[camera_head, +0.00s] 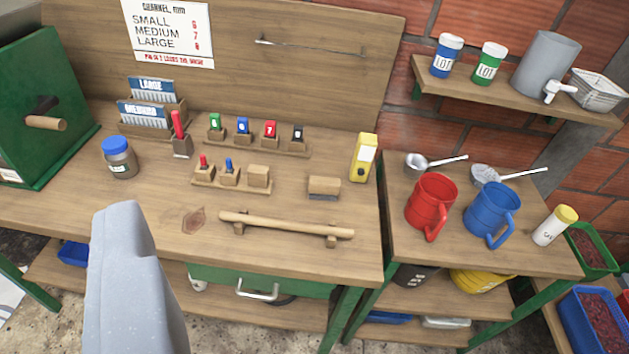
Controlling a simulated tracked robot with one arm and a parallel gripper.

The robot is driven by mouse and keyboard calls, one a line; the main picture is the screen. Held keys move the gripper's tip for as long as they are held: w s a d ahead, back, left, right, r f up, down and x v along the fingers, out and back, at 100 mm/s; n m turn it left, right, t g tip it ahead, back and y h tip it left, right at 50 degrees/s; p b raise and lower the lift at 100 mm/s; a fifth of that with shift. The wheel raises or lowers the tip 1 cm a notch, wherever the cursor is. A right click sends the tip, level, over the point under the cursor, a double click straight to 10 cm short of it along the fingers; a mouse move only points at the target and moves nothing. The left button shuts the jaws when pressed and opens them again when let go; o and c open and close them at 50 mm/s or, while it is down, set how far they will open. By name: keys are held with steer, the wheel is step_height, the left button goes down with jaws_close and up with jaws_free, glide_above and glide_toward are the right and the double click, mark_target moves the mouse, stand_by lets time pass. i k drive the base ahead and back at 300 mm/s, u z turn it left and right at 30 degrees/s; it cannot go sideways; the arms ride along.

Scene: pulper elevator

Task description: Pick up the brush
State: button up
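The brush (324,185) looks like a small wooden block with a dark strip of bristles along its lower edge. It rests on the wooden workbench (150,222), right of centre, behind a wooden bar on two supports (285,225) and in front of the yellow device (363,158). My gripper (122,235) shows as a pale grey shape at the lower left, in front of the bench edge. It is well to the left of the brush and apart from it. Only one finger-like part is visible, so its opening cannot be judged.
Small wooden holders (230,178) with coloured pieces stand left of the brush. A blue-lidded jar (119,158) and green machine (40,110) are farther left. Red (431,205) and blue (490,213) mugs stand on the right side table. Bare bench lies around the brush.

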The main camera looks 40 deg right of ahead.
mark_target(325, 189)
steer(key=i, duration=0.9)
steer(key=z, duration=0.05)
